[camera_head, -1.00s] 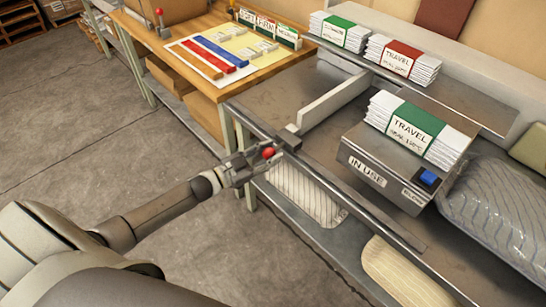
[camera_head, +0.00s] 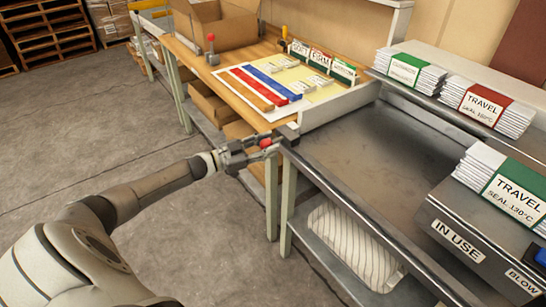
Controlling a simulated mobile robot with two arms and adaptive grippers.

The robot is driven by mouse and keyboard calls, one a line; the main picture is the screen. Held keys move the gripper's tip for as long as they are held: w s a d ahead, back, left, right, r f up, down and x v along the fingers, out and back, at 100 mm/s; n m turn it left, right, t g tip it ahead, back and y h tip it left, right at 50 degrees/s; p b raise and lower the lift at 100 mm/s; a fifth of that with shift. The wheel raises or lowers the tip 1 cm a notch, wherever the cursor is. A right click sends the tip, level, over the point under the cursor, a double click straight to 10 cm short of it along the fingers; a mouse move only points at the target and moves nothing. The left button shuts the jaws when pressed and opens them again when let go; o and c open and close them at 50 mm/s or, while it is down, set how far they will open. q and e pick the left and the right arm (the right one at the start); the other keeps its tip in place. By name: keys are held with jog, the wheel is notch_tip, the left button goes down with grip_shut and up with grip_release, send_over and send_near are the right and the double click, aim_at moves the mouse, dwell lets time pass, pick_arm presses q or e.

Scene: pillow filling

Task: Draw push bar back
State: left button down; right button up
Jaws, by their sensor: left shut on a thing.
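The push bar (camera_head: 342,106) is a pale upright plate standing across the left end of the metal bench, close to the wooden table. Its dark slide block (camera_head: 288,131) sits at the left end of the front rail (camera_head: 340,190). A red knob (camera_head: 265,143) sticks out at the bar's front end. My left gripper (camera_head: 256,148) is shut on this knob, just outside the bench's front edge. The fingers partly hide the knob. My right gripper is not in view.
The bench top (camera_head: 385,150) right of the bar is clear up to the sealer box marked IN USE (camera_head: 458,240). Travel packs (camera_head: 510,187) lie on it. A striped pillow (camera_head: 355,247) lies on the lower shelf. The wooden table (camera_head: 215,75) adjoins the bench's left end.

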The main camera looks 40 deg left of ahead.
pick_arm(q)
jog(key=shift+w+a+r, duration=0.1)
jog(key=shift+a+r, duration=0.05)
jog(key=shift+a, duration=0.2)
jog(key=c, duration=1)
grip_release()
jog(key=shift+w+a, duration=0.1)
jog(key=shift+s+a, duration=0.2)
jog(key=shift+s, duration=0.4)
jog(key=v, duration=1.1)
